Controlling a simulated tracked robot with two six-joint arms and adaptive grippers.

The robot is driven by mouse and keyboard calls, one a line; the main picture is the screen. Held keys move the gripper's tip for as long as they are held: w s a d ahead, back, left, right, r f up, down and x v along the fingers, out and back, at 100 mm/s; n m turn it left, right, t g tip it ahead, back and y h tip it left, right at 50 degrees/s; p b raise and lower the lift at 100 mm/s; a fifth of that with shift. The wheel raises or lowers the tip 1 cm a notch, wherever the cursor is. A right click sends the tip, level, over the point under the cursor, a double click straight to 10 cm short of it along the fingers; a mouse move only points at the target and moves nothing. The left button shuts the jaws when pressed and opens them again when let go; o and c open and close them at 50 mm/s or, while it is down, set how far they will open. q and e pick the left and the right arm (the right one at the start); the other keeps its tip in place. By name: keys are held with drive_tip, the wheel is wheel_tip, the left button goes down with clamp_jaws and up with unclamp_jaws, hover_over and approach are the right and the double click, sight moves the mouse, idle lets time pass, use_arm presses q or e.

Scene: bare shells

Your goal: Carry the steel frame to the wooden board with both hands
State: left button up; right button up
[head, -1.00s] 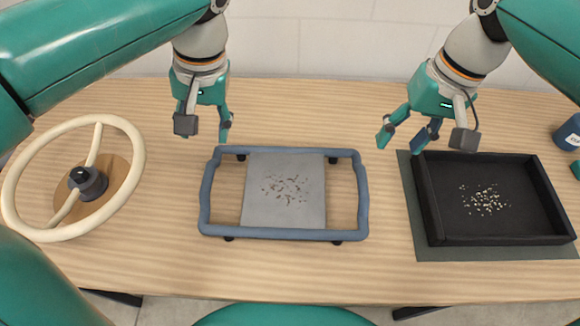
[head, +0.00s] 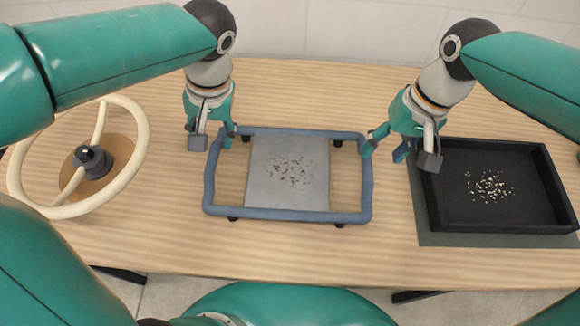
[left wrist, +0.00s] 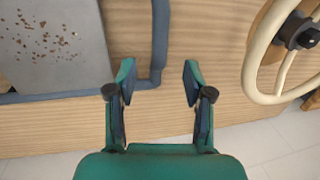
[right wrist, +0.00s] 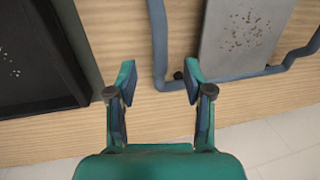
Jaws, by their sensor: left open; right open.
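The steel frame (head: 287,216) is a blue-grey tubular rectangle with rounded corners, standing on small dark feet mid-table. A grey plate (head: 262,190) with brown specks lies inside it. My left gripper (head: 217,142) is open and empty by the frame's far left corner. In the left wrist view the left side bar (left wrist: 160,35) lines up between its fingers (left wrist: 157,80). My right gripper (head: 386,154) is open and empty by the far right corner. In the right wrist view the right side bar (right wrist: 158,40) lines up between its fingers (right wrist: 158,85). I see no separate wooden board.
A cream wheel (head: 141,150) with a dark hub stands at the left over a round brown disc (head: 118,160). A black tray (head: 500,229) with pale bits sits on a grey-green mat (head: 430,238) at the right. The wood-grain table (head: 300,250) is clear in front of the frame.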

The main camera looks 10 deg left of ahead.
sight(213, 154)
use_arm(q)
drive_tip(key=f, duration=0.2)
drive_tip(key=a+f, duration=0.1)
drive_tip(key=f, duration=0.5)
drive_tip(key=shift+a+f, duration=0.1)
drive_tip(key=shift+a, duration=0.2)
use_arm(e)
drive_tip(key=f, duration=0.2)
drive_tip(key=a+f, duration=0.1)
drive_tip(key=f, duration=0.5)
drive_tip(key=shift+a+f, duration=0.1)
drive_tip(key=shift+a, duration=0.2)
use_arm(q)
drive_tip(key=shift+c, duration=0.2)
use_arm(e)
drive_tip(key=shift+c, duration=0.2)
use_arm(q)
clamp_jaws()
use_arm(e)
clamp_jaws()
